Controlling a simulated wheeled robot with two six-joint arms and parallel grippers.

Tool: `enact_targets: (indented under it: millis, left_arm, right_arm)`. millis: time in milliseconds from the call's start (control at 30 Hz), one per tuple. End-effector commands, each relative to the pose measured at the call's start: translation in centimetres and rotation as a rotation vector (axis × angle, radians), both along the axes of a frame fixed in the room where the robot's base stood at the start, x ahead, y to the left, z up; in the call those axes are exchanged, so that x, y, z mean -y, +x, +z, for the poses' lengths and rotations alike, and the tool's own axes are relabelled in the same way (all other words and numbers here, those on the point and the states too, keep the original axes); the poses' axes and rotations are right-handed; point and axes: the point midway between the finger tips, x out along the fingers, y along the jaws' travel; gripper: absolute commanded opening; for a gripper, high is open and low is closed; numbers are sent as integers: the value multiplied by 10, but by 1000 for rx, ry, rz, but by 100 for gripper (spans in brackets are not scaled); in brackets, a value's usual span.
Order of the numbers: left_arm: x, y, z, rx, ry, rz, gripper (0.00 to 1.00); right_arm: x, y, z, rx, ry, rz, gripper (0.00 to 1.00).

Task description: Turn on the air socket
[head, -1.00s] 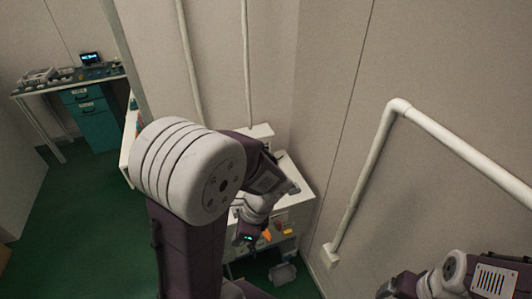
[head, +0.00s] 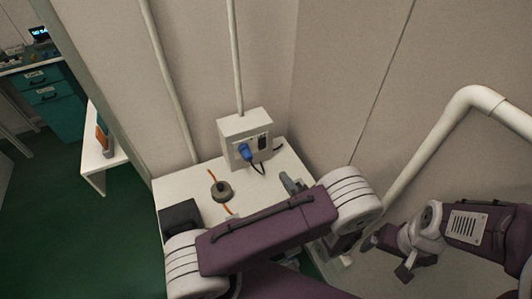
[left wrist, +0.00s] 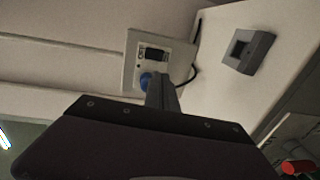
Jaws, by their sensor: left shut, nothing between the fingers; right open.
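The air socket (head: 245,135) is a pale box on the wall at the back of a white table. A blue plug (head: 244,151) and a dark switch (head: 262,141) are on its front. In the left wrist view the socket (left wrist: 133,52) faces me, with its switch (left wrist: 157,55) above the blue plug (left wrist: 147,79). My left gripper (left wrist: 160,84) is shut and empty, pointing at the socket beside the plug; I cannot tell whether it touches. In the head view my arm hides most of this gripper. My right gripper (head: 388,257) is open and empty, far right of the socket.
A round grey item (head: 221,191) with an orange cord and a dark box (head: 181,219) are on the table. A grey square item (left wrist: 248,52) lies near the socket. A thick white pipe (head: 440,140) runs along the right wall. Green floor is open at left.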

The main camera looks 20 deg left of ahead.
Motion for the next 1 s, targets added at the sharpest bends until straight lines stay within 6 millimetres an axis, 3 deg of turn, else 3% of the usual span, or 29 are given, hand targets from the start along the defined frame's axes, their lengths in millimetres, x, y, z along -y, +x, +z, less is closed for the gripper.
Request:
enact_targets:
  millis: [267,700,1000]
  left_arm:
    - [-8,6,-1,0,-1,6,0]
    - [-77,65,-12,1,-3,10,0]
    - [-103,91,-16,1,-2,5,0]
  right_arm:
    - [0,0,0,0,0,0,89]
    - [0,0,-4,0,0,0,89]
    - [0,0,-5,0,0,0,89]
